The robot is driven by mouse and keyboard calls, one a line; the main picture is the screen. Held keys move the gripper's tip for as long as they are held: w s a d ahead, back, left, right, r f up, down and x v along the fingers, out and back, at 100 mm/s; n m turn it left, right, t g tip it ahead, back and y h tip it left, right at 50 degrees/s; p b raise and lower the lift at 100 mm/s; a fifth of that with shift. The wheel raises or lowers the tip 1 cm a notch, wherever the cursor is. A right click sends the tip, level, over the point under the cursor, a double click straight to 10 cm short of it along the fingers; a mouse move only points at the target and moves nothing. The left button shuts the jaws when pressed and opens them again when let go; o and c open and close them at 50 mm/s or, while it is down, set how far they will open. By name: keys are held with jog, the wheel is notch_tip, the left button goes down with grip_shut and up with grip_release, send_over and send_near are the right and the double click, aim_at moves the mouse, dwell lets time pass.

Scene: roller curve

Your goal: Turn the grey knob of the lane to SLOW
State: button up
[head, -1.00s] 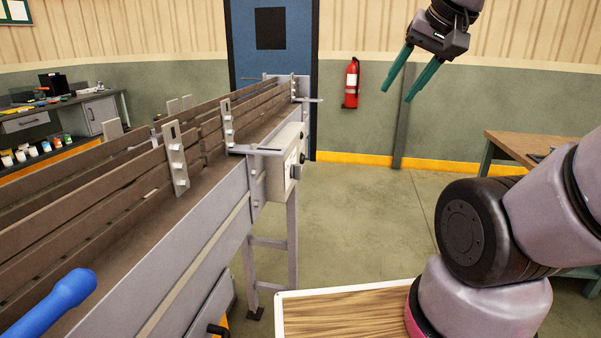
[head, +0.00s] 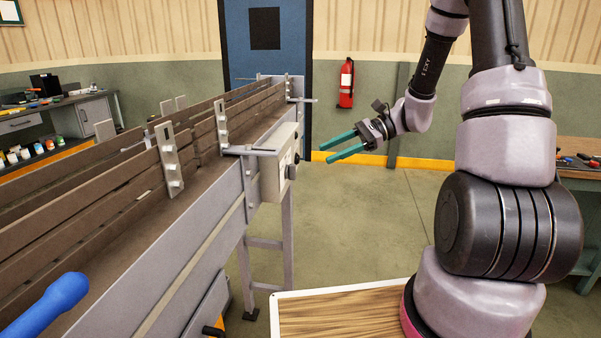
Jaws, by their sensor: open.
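A light grey control box (head: 277,168) is fixed to the right side of the conveyor lane (head: 205,205), below its side rail. Small knobs (head: 291,172) stick out from the box's right face, seen nearly edge-on. I cannot tell from here which is the grey knob or where its pointer stands. My gripper (head: 325,153) is open and empty, with its two teal fingers pointing left towards the box. It appears to the right of the knobs and apart from them.
A wooden-topped tray (head: 340,315) is in front of me. A blue rounded bar end (head: 65,292) shows at lower left. A red extinguisher (head: 346,85) hangs on the back wall. The floor right of the lane is clear. A workbench (head: 580,150) stands at right.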

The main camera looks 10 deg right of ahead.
aim_at(291, 172)
jog(key=w+d+f+m+t+y, duration=0.35)
jog(key=w+f+m+t, duration=0.35)
jog(key=f, duration=0.3)
jog(key=w+a+g, duration=0.1)
jog(key=w+a, duration=0.2)
jog(key=a, duration=0.7)
jog(key=shift+w+a+f+m, duration=0.15)
jog(key=shift+w+a+m, duration=0.15)
jog(key=shift+m, duration=0.1)
grip_shut()
